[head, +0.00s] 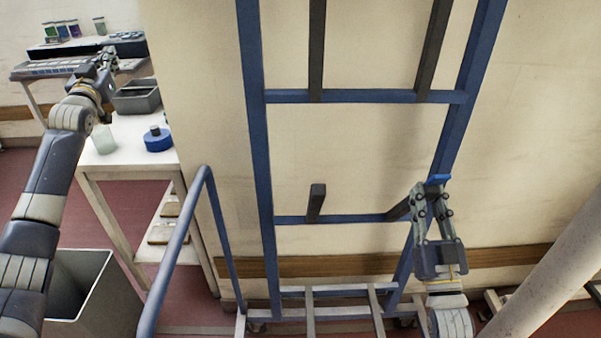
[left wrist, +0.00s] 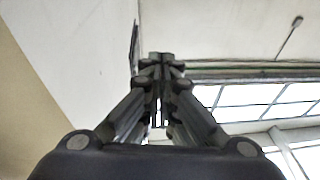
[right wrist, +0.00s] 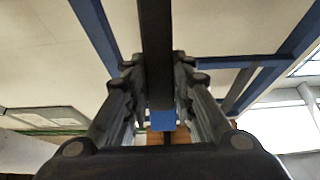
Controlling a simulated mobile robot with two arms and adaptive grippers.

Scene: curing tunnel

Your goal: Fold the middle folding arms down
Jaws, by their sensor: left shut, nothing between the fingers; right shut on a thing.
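A tall blue rack (head: 257,150) stands against the wall. On its middle crossbar (head: 350,219), the left middle folding arm (head: 316,203), a short-looking dark bar, juts outward toward me. The right middle folding arm (head: 399,211) runs from the same crossbar toward my right gripper (head: 431,190), which partly hides it. That gripper is shut on it; in the right wrist view the dark bar (right wrist: 155,50) passes between the fingers. A small blue piece (head: 440,179) shows at the fingertips. My left gripper (head: 105,58) is shut and empty, far left of the rack.
Two dark arms (head: 316,45) rise from the upper crossbar (head: 360,97). A blue rail (head: 180,235) stands left of the rack. A white table (head: 125,150) holds a blue round object (head: 157,140) and a grey bin (head: 137,97). A pale pipe (head: 550,265) slants at right.

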